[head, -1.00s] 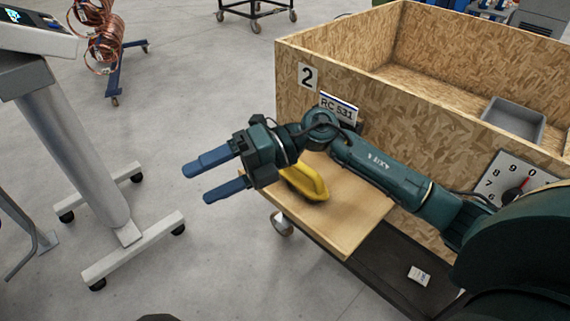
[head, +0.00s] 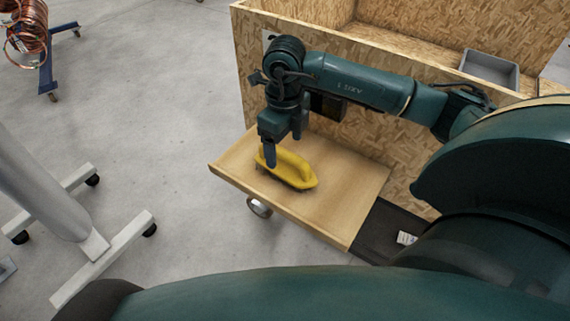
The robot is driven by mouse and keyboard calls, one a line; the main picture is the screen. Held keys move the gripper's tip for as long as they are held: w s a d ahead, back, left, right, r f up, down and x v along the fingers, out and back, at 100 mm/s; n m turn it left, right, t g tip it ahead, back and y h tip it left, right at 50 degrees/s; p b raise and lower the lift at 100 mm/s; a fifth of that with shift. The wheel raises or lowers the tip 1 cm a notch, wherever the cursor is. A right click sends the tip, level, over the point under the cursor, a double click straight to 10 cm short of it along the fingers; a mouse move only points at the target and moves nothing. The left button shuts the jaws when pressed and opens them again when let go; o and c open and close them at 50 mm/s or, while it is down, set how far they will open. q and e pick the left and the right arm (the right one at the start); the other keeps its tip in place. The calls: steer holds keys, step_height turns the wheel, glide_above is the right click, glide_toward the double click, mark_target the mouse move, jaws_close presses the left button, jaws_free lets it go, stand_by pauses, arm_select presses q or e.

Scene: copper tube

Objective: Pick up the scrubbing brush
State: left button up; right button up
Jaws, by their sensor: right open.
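The yellow scrubbing brush (head: 290,170) lies on the wooden board (head: 345,210) in front of the large crate. My right gripper (head: 282,150) points down at the brush's left end, with its blue fingers apart. One finger overlaps the near left end of the brush in the picture; the other finger is mostly behind it. I cannot tell whether the fingers touch the brush. My left gripper is not in view.
The chipboard crate (head: 412,140) stands close behind the board, with a grey tray (head: 489,70) inside. A grey stand (head: 45,190) on a wheeled base is at left. Copper coils (head: 27,35) are at the upper left. Floor between is clear.

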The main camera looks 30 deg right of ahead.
mark_target(283, 151)
steer(key=f, duration=0.5)
steer(key=shift+w+f, duration=0.2)
steer(key=shift+f, duration=0.1)
steer(key=c, duration=1.1)
steer(key=shift+r, duration=0.1)
steer(key=shift+c, duration=0.2)
step_height(283, 151, up, 10)
steer(key=o, duration=0.5)
steer(key=c, duration=0.3)
steer(key=shift+c, duration=0.2)
